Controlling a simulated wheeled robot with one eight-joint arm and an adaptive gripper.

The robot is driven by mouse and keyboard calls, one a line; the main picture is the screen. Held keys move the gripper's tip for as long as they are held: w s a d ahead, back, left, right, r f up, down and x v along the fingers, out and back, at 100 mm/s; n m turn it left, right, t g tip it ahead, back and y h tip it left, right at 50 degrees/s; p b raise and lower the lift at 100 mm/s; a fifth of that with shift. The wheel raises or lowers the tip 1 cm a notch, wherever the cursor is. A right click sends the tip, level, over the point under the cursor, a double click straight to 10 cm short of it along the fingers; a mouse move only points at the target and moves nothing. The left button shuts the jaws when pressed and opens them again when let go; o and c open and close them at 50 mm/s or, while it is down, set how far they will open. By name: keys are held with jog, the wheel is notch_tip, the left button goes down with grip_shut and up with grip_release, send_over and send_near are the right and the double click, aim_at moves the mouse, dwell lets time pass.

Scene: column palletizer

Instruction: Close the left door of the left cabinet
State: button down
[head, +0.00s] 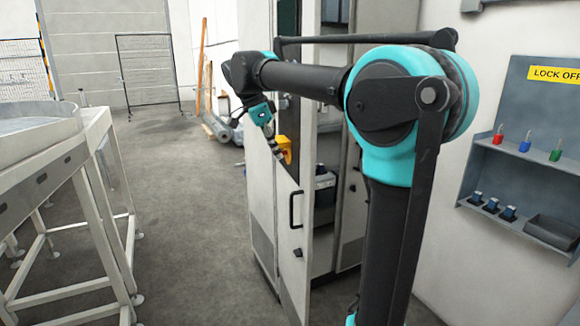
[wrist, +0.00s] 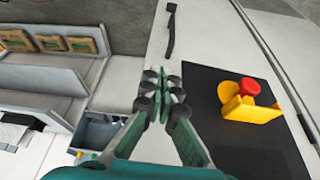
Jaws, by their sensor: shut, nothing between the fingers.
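The left door (head: 284,222) of the cabinet stands open in the head view, swung out towards me. It carries a black handle (head: 296,210) and a yellow housing (head: 285,150). In the wrist view the white door (wrist: 208,38) shows its handle (wrist: 171,30) and a dark panel with a red button in a yellow guard (wrist: 250,102). My gripper (head: 273,148) is in front of the door's outer face, by the yellow housing. The wrist view shows its fingers (wrist: 167,95) shut and empty, near the door's edge. I cannot tell whether they touch it.
The open cabinet has shelves and a grey box (head: 325,182) inside. Cardboard boxes (wrist: 50,42) also show in the wrist view. A metal-framed conveyor (head: 75,165) stands at left, with clear floor between it and the cabinet. A lockout board (head: 525,150) hangs at right.

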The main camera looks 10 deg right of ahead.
send_near(306, 188)
notch_tip(306, 188, down, 4)
jog(key=a, duration=0.3)
jog(key=shift+w+d, duration=0.1)
jog(key=shift+d, duration=2.1)
jog(key=shift+d, duration=0.1)
